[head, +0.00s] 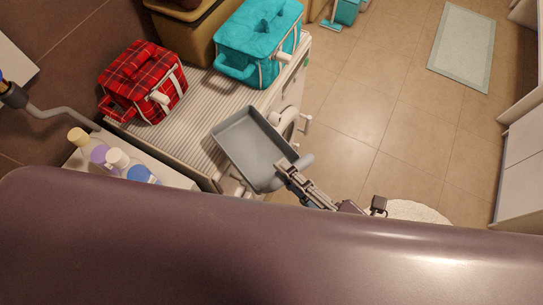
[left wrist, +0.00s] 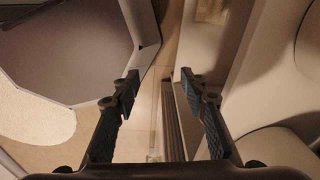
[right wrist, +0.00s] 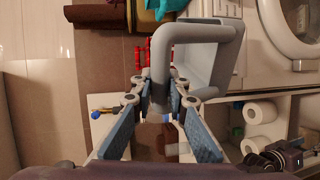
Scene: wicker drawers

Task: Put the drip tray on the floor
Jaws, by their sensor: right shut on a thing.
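The drip tray (head: 246,147) is a shallow grey rectangular tray with a bar handle. In the head view it is held up in front of the ribbed white top, tilted, and covers part of it. My right gripper (head: 287,170) is shut on its handle at the near right corner. In the right wrist view the tray's grey frame (right wrist: 196,31) rises above my right gripper (right wrist: 162,103), with the handle between the fingers. My left gripper (left wrist: 160,88) is open and empty in the left wrist view. The tiled floor (head: 390,120) lies to the right.
The ribbed top (head: 190,105) carries a red plaid bag (head: 150,85) and a teal bag (head: 258,40). Bottles (head: 118,160) stand at the left. A pale rug (head: 462,45) and a round white mat (head: 415,211) lie on the floor. The floor between them is clear.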

